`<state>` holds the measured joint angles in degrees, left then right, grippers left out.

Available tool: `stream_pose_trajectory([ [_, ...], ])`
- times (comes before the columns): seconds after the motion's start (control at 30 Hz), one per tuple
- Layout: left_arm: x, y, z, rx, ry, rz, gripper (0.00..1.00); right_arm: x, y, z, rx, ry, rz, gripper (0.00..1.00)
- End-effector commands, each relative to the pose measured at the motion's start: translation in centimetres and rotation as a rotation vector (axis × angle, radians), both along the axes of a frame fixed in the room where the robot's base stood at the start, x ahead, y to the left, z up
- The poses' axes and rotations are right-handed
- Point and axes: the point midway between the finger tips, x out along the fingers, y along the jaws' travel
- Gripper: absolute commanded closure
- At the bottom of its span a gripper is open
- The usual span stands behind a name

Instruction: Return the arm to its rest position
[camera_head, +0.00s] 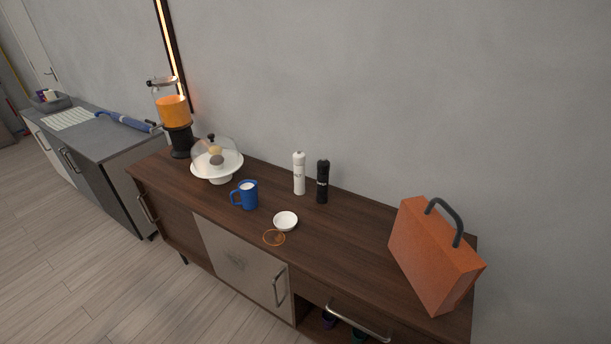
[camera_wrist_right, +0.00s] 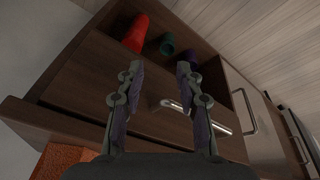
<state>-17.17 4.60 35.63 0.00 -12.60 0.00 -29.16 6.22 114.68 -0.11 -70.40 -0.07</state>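My right gripper (camera_wrist_right: 158,88) shows in the right wrist view with its two fingers spread apart and nothing between them. It is in front of the wooden sideboard, with a drawer front and its metal handle (camera_wrist_right: 196,114) beyond the fingers. The sideboard (camera_head: 350,243) also shows in the head view. Neither of my arms shows in the head view, and my left gripper is in no view.
On the sideboard stand an orange case (camera_head: 432,255), white and black mills (camera_head: 299,173), a blue mug (camera_head: 249,195), a small white bowl (camera_head: 285,221), a domed cake stand (camera_head: 217,165) and a juice dispenser (camera_head: 173,112). An open shelf holds a red cup (camera_wrist_right: 137,34).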

Motion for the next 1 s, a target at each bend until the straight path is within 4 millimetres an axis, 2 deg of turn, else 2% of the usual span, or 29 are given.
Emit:
stream_pose_trajectory([
  [0.03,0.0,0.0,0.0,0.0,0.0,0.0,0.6,-0.5,-0.3,-2.8,0.001,0.019,-0.004,0.64],
  [0.17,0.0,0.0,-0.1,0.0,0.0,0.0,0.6,-2.9,-1.1,-10.9,0.003,0.054,-0.015,0.64],
  [0.2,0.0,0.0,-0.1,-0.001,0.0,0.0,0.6,-4.3,-1.3,-13.6,0.003,0.068,-0.018,0.64],
  [0.3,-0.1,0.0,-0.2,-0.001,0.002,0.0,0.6,-8.5,-1.9,-19.8,0.007,0.098,-0.027,0.64],
  [0.43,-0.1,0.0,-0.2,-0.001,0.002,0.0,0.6,-14.8,-2.3,-25.3,0.01,0.132,-0.036,0.64],
  [0.53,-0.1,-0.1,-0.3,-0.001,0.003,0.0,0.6,-18.7,-2.3,-27.5,0.012,0.15,-0.041,0.64],
  [0.63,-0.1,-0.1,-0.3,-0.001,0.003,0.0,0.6,-21.1,-2.3,-28.4,0.014,0.158,-0.043,0.64],
  [0.73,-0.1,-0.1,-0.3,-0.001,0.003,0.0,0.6,-22.1,-2.3,-28.7,0.014,0.161,-0.044,0.64],
  [1.0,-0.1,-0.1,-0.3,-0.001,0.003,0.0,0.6,-22.2,-2.4,-28.8,0.014,0.162,-0.045,0.64],
])
